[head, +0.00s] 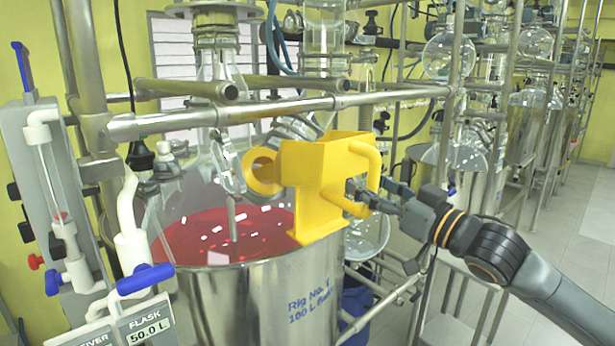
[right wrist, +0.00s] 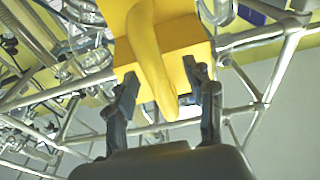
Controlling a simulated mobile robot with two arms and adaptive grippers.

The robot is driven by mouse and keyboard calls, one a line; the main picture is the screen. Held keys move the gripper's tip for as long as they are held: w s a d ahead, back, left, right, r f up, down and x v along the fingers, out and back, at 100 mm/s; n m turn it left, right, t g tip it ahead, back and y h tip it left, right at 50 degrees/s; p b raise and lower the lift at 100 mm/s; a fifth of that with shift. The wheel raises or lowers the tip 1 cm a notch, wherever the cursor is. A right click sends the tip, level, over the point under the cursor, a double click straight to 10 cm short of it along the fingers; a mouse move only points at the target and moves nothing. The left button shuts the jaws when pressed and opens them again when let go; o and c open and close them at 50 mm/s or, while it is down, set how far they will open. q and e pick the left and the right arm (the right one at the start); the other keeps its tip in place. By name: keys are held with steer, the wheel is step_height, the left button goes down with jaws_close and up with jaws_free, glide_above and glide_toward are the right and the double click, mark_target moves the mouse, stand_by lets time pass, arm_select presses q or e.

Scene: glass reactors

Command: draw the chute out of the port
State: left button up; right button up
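The yellow chute (head: 322,165) is at the rim of the steel bath, with a boxy open-topped body. A round yellow ring (head: 264,171) is at its left and a loop handle (head: 372,165) at its right. My right gripper (head: 362,193) is at the handle. In the right wrist view, its two fingers (right wrist: 160,88) stand apart on either side of the yellow handle (right wrist: 153,60), with gaps showing. My left gripper is not in view.
The steel bath (head: 262,297) holds red liquid around a glass vessel. A horizontal metal rail (head: 270,108) crosses just above the chute. A panel with valves and a FLASK display (head: 146,322) stands at the left. Glass reactors and metal frames fill the back; floor (head: 565,255) shows at right.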

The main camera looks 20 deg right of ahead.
mark_target(376, 150)
jaws_close()
steer(key=shift+r, duration=0.1)
steer(key=shift+w+a, duration=0.1)
steer(key=shift+w, duration=0.1)
steer(key=shift+w+r+g+p, duration=0.1)
steer(key=shift+r+g+p, duration=0.25)
steer(key=shift+r, duration=1.1)
steer(key=shift+r, duration=0.1)
stand_by(0.7)
steer(key=shift+h, duration=0.3)
steer(key=shift+s+d+r, duration=0.35)
steer(key=shift+s+r, duration=0.4)
steer(key=shift+r, duration=0.05)
steer(key=shift+s+d+r, duration=0.35)
steer(key=shift+s+r, duration=0.4)
steer(key=shift+r, duration=0.05)
steer(key=shift+s+r, duration=0.3)
steer(key=shift+r, duration=0.1)
steer(key=shift+d+b, duration=0.1)
steer(key=shift+b, duration=0.3)
